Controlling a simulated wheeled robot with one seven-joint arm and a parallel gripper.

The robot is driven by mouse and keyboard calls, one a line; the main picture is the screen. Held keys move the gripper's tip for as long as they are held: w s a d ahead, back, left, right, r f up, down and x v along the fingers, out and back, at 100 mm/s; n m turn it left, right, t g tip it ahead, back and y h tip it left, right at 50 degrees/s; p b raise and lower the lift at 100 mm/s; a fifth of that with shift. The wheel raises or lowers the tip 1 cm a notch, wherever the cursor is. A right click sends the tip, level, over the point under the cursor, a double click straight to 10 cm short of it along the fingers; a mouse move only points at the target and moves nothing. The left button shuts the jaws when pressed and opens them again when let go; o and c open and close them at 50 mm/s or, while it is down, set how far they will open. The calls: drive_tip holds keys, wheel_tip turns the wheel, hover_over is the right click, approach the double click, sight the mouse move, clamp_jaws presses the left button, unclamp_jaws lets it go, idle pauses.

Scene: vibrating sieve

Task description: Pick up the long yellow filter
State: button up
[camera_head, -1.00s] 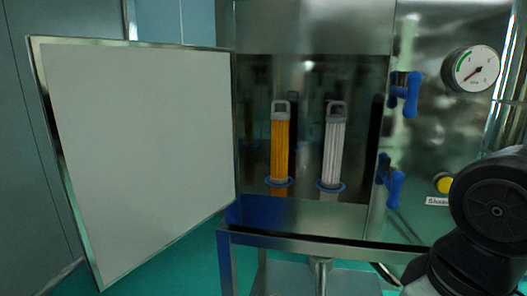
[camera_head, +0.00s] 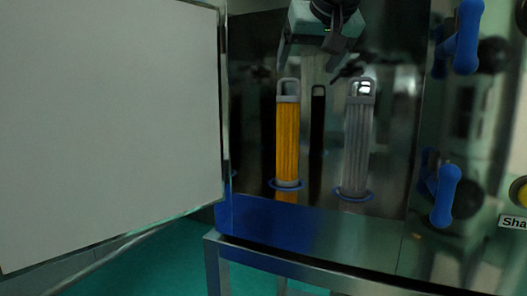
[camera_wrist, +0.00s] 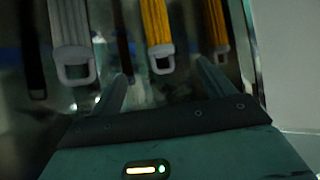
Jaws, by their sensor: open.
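The long yellow filter (camera_head: 287,140) stands upright in the open cabinet, with a grey loop handle on top and a blue ring at its base. In the wrist view the yellow filter (camera_wrist: 155,22) has its handle between my fingers in the picture, with no visible contact. My gripper (camera_head: 307,67) is open and empty, above and slightly right of the handle in the head view. Its spread fingers also show in the wrist view (camera_wrist: 162,72).
A white pleated filter (camera_head: 356,150) stands to the right, also on a blue ring. The open door panel (camera_head: 110,120) fills the left. Blue latches (camera_head: 444,195) are on the right side. Dark shapes behind the filters look like reflections in the shiny walls.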

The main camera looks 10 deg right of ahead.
sight(288, 104)
drive_tip(key=shift+w+d+r+p+x, duration=0.15)
drive_tip(key=shift+p+x, duration=0.5)
drive_tip(key=shift+x, duration=2.25)
drive_tip(key=shift+w+r+p+x, duration=0.15)
drive_tip(key=shift+p+x, duration=0.5)
drive_tip(key=shift+x, duration=2.25)
drive_tip(key=shift+w+d+r+p+x, duration=0.15)
drive_tip(key=shift+p+x, duration=0.5)
drive_tip(key=shift+x, duration=2.25)
drive_tip(key=shift+s+a, duration=0.1)
drive_tip(key=shift+c, duration=0.3)
drive_tip(key=shift+r, duration=0.1)
drive_tip(key=c, duration=1.4)
drive_tip(key=shift+r, duration=0.15)
